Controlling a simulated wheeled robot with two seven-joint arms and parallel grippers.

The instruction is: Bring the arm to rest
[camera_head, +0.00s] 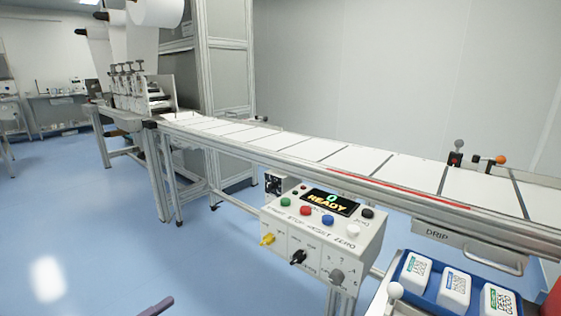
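Neither of my grippers shows clearly in the head view. A dark purple-grey bar end (158,306) pokes in at the bottom edge, and I cannot tell what it belongs to. The control box (322,232) hangs on the front of the conveyor line, with a lit display (330,202) that reads "0 READY". Its top panel carries green, red, blue, white and black buttons. Its front face has a yellow knob (267,240), a black knob (298,257) and a grey knob (336,276).
The conveyor (318,148) with white sheets runs from back left to right. A blue tray (408,257) with several white labelled containers is at the bottom right, beside a white ball knob (395,290). A drip tray (470,247) hangs under the conveyor. The blue floor (110,220) at left is open.

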